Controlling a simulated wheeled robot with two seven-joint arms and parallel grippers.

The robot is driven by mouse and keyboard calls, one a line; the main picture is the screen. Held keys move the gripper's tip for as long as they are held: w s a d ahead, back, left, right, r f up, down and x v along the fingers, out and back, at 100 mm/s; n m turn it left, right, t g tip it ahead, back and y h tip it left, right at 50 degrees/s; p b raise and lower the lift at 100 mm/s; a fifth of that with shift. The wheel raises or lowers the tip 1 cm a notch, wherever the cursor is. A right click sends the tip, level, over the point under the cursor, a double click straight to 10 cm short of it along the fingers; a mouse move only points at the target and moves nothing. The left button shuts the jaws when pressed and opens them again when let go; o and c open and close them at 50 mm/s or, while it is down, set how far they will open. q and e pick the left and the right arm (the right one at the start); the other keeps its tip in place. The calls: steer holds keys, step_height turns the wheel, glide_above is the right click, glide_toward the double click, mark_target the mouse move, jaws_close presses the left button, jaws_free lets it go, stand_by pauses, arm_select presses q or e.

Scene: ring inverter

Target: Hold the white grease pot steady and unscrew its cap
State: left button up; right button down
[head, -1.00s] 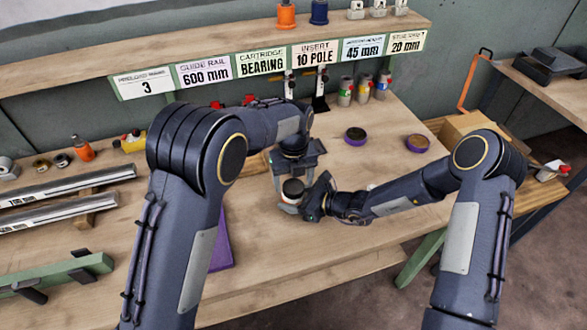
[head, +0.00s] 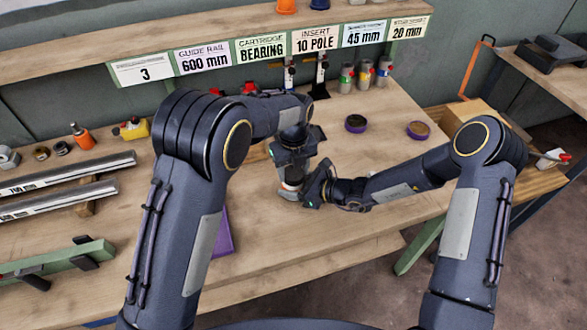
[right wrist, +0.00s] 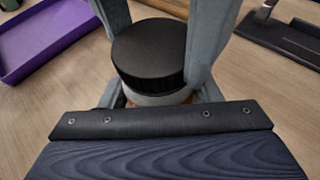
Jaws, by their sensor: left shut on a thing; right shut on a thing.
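The white grease pot (head: 290,188) stands upright on the wooden workbench, near the middle of the head view. In the right wrist view its white body (right wrist: 160,98) shows as a narrow band under the wide black cap (right wrist: 146,48). My right gripper (head: 303,190) comes in low from the right and is shut on the pot's body. My left gripper (head: 291,166) points down from above, with its fingers on both sides of the cap, shut on it. In the head view the left gripper hides most of the cap.
A purple tray (right wrist: 45,45) lies on the bench beside the pot, partly behind my left arm in the head view. Metal rails (head: 65,200) lie at left.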

arm_select(q)
steer(key=n, duration=0.6)
steer(key=shift+n, duration=0.4)
steer(key=n, duration=0.7)
steer(key=shift+r+n, duration=0.1)
steer(key=shift+n, duration=0.2)
steer(key=n, duration=0.4)
steer(key=shift+n, duration=0.4)
steer(key=n, duration=0.2)
steer(key=shift+n, duration=0.4)
steer(key=n, duration=0.7)
steer(key=shift+n, duration=0.4)
steer(key=n, duration=1)
steer(key=shift+n, duration=0.3)
steer(key=n, duration=0.5)
steer(key=shift+n, duration=0.3)
steer(key=n, duration=0.7)
steer(key=shift+r, duration=0.1)
steer(key=shift+r, duration=0.1)
